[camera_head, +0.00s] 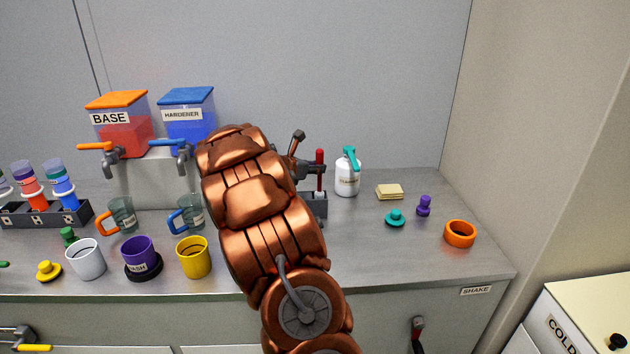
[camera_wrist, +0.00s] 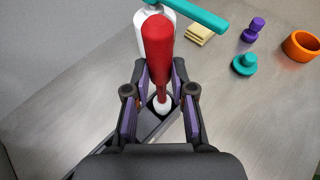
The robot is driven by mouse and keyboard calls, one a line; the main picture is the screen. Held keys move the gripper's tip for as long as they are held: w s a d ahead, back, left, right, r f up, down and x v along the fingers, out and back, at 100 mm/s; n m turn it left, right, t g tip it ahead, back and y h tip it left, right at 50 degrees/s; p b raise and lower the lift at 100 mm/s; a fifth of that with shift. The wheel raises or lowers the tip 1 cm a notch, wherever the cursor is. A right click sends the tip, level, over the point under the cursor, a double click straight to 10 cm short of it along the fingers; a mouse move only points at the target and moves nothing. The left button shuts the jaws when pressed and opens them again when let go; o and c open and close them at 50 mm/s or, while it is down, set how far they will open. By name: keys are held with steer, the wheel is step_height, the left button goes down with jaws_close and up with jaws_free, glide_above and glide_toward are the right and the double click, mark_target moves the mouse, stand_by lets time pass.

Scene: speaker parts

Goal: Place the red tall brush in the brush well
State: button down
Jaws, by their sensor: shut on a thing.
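The red tall brush shows in the wrist view (camera_wrist: 158,45), with a thick red handle, a thinner red shaft and a pale lower end. My gripper (camera_wrist: 160,76) is shut on it, one finger on each side. In the head view the brush (camera_head: 319,170) stands roughly upright above a dark grey block, which looks like the brush well (camera_head: 318,206). The block also shows under my fingers in the wrist view (camera_wrist: 150,129). The pale end lies over or at its dark opening; I cannot tell how deep it is. My arm hides much of the block.
A white bottle with a teal top (camera_head: 347,176) stands close behind the brush. A yellow pad (camera_head: 389,192), teal piece (camera_head: 395,218), purple piece (camera_head: 424,206) and orange ring (camera_head: 460,234) lie to the right. A yellow cup (camera_head: 194,257) stands left of my arm.

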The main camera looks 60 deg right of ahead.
mark_target(320, 177)
steer(key=shift+f, duration=1.95)
steer(key=c, duration=1)
jaws_free()
